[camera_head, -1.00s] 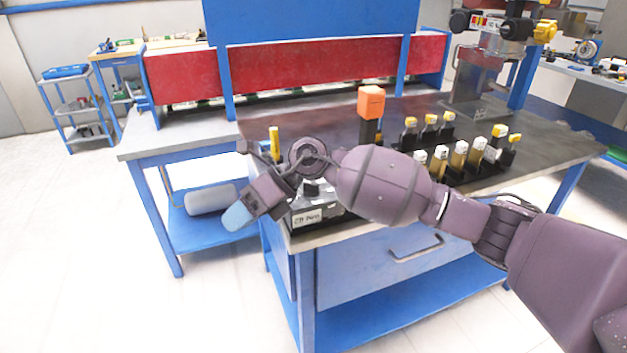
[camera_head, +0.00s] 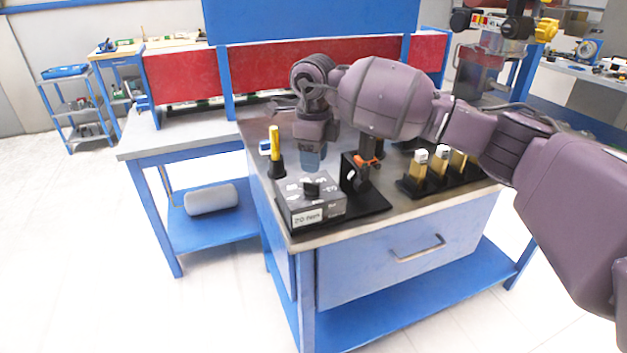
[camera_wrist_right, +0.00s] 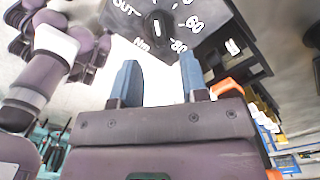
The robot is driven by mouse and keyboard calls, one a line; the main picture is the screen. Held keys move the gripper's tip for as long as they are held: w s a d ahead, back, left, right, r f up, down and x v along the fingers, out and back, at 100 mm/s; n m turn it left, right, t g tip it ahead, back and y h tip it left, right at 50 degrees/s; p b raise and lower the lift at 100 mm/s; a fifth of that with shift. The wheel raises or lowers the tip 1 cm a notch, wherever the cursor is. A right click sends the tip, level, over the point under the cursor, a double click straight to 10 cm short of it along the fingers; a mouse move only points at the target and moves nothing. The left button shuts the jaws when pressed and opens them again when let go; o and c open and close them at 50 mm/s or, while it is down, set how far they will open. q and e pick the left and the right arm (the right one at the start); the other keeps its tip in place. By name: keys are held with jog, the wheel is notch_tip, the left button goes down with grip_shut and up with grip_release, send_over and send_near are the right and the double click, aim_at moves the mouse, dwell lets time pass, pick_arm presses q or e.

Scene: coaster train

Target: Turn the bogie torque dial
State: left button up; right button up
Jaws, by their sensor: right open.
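The bogie torque dial is a black knob (camera_head: 312,188) on top of a grey box (camera_head: 300,214) at the near left corner of the workbench. In the right wrist view, the knob (camera_wrist_right: 157,25) with its white pointer line sits on the dark dial face (camera_wrist_right: 205,14), with "60", "80" and "Nm" printed around it. My right gripper (camera_head: 310,162) points down above and slightly behind the knob, apart from it. In the wrist view, its blue fingers (camera_wrist_right: 160,78) are spread with nothing between them. My left gripper does not show.
A yellow-handled tool (camera_head: 275,143) stands left of the box. Right of it is a black stand (camera_head: 372,203) with an orange part (camera_head: 368,162). Several white-and-yellow-topped pieces (camera_head: 439,162) stand in a black holder farther right. A blue drawer (camera_head: 410,252) is below the bench top.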

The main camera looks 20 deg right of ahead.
aim_at(314, 183)
notch_tip(314, 183, down, 6)
jog(key=shift+r+b, duration=0.1)
jog(key=shift+b, duration=0.2)
grip_shut()
